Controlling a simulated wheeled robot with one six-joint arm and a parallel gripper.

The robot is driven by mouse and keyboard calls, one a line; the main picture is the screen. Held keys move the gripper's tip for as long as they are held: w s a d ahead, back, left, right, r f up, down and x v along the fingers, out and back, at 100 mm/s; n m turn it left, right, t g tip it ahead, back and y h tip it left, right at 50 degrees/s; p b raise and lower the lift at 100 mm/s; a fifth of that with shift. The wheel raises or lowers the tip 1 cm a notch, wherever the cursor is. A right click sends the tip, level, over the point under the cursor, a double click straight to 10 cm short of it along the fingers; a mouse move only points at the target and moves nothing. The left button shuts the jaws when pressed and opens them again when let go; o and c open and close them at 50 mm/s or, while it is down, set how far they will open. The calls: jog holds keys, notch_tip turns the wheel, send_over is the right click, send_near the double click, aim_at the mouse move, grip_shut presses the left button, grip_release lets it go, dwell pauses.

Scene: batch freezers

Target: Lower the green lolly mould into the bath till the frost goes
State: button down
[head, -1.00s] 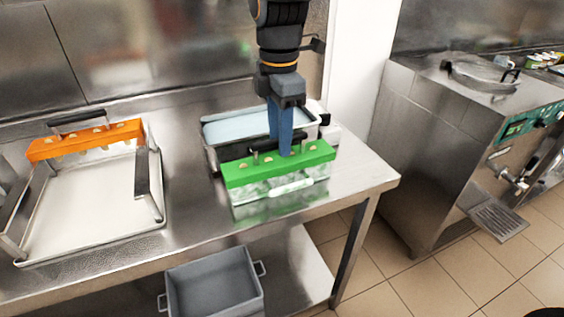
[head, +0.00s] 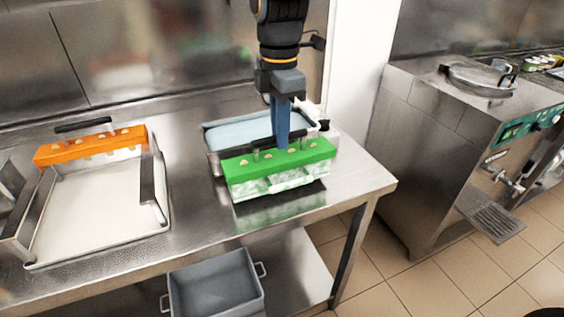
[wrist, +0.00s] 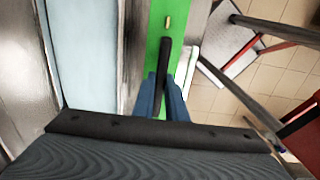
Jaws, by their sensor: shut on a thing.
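The green lolly mould (head: 240,168) has a green top with several stick ends and frosted, whitish cups below. My gripper (head: 281,145) is shut on its dark handle (wrist: 163,65). The mould hangs at the front side of the bath (head: 222,134), a steel tank of pale blue liquid, and hides part of it. In the wrist view the bath's pale surface (wrist: 82,45) lies left of the green top (wrist: 155,25). The mould looks outside the bath, above the table; the exact gap under it is hard to tell.
An orange mould (head: 85,147) sits at the back of a pale tray (head: 100,205) with raised side rails on the left. A grey bin (head: 215,285) stands below the table (head: 205,225). A steel machine (head: 430,150) stands to the right, across a floor gap.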

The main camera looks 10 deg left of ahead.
notch_tip(320, 180, up, 11)
jog(key=p, duration=0.8)
dwell(0.4)
jog(key=shift+w, duration=0.1)
jog(key=w+a+p, duration=0.2)
jog(key=w+a, duration=0.6)
jog(key=w, duration=0.6)
jog(key=shift+a+f+p, duration=0.3)
jog(key=shift+a, duration=0.05)
dwell(0.9)
jog(key=shift+f, duration=0.3)
dwell(1.3)
